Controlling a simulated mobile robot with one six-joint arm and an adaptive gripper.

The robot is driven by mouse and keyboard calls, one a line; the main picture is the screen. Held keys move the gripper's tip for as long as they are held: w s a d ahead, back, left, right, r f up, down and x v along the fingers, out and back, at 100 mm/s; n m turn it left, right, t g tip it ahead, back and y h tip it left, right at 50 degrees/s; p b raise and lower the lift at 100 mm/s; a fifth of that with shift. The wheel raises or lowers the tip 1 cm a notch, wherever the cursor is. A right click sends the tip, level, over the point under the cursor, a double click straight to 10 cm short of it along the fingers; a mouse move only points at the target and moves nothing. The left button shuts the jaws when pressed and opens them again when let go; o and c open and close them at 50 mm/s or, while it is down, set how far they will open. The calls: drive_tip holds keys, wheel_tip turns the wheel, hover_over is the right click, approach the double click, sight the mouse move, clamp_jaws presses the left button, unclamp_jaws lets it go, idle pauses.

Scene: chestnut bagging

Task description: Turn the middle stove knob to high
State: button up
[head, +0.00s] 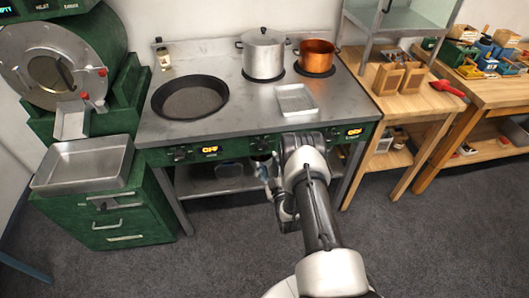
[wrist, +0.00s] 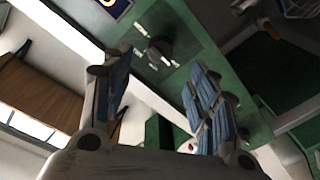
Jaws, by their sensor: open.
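The stove (head: 225,125) has a green front panel with dark knobs and two lit orange displays. In the wrist view a dark round knob (wrist: 160,48) sits on the green panel, with white marks around it. My gripper (wrist: 163,66) is open, its two blue-padded fingers on either side of the knob in that picture. I cannot tell whether they touch it. In the head view my gripper (head: 265,173) is low in front of the middle of the panel, and my arm hides part of the panel. The knob's exact setting is unclear.
A black pan (head: 190,97), a steel pot (head: 264,54), a copper pot (head: 316,56) and a small metal tray (head: 296,99) stand on the stove. A green machine (head: 62,70) is at left, wooden tables (head: 410,108) at right. Open floor lies in front.

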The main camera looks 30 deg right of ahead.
sight(263, 146)
drive_tip(key=w+d+b, duration=0.1)
drive_tip(key=w+b, duration=0.1)
drive_tip(key=w, duration=0.6)
drive_tip(key=shift+w+d, duration=0.15)
drive_tip(key=shift+d, duration=0.15)
drive_tip(key=c, duration=1.1)
